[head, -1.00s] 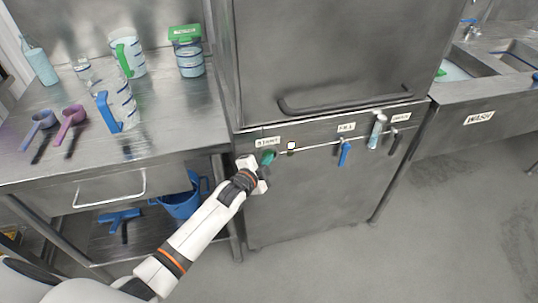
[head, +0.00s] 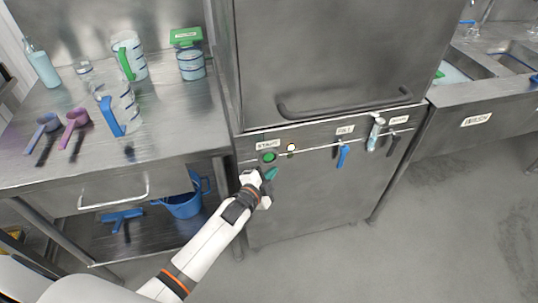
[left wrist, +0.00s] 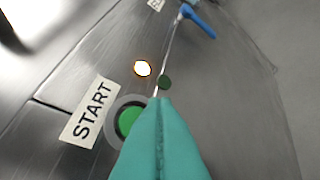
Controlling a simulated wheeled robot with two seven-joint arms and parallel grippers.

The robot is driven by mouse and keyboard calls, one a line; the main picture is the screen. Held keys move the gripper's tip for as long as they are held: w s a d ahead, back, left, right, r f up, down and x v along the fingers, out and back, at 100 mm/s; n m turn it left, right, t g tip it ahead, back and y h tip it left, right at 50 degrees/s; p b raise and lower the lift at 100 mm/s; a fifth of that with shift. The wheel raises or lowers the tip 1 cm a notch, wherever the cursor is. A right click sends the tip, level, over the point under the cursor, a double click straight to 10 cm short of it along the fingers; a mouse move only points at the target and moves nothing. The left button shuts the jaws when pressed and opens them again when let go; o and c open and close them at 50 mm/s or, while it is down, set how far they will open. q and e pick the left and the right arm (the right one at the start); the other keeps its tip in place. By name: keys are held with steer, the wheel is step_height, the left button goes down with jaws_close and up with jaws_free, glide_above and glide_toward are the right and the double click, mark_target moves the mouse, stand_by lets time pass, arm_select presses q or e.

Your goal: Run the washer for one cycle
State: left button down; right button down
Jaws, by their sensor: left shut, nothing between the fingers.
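The washer (head: 310,195) is a steel machine with a closed front hood and a long bar handle (head: 345,104). On its panel a green button (head: 269,157) sits under a START label (head: 267,144). A small lit lamp (head: 291,148) is right of it. In the left wrist view the green button (left wrist: 128,120) and the glowing lamp (left wrist: 143,68) show past the fingers. My left gripper (head: 270,174) has teal fingertips, shut and empty, just below and in front of the button, apart from it in the head view. My right gripper is out of view.
A blue lever (head: 343,155) and other fittings hang on the panel's right. A steel counter (head: 180,130) with jugs and scoops stands left, a blue bucket (head: 183,204) below it. A WASH sink (head: 477,119) is right. The floor in front is clear.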

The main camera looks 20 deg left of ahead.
arm_select(q)
steer(key=shift+s+d+p, duration=0.3)
steer(key=shift+s+d, duration=0.35)
steer(key=shift+s, duration=0.3)
steer(key=shift+f, duration=0.1)
steer(key=s+a+f+n+g+y, duration=0.1)
steer(key=s+a+f+n+g, duration=0.2)
steer(key=s+f, duration=0.9)
steer(key=s+a+f+n+g+y, duration=0.1)
steer(key=s+f+n+g, duration=0.4)
steer(key=f, duration=1.1)
steer(key=s+f+n+g, duration=0.1)
steer(key=s+f+g, duration=0.1)
steer(key=s, duration=0.8)
steer(key=s+a+f+n+g, duration=0.1)
steer(key=s+f, duration=0.4)
steer(key=s, duration=0.6)
steer(key=s+a+f+n+g, duration=0.1)
steer(key=s+f+g, duration=0.2)
steer(key=s, duration=0.7)
steer(key=shift+s+a+f+y, duration=0.3)
steer(key=shift+s+f, duration=0.1)
steer(key=shift+f, duration=0.35)
stand_by(0.3)
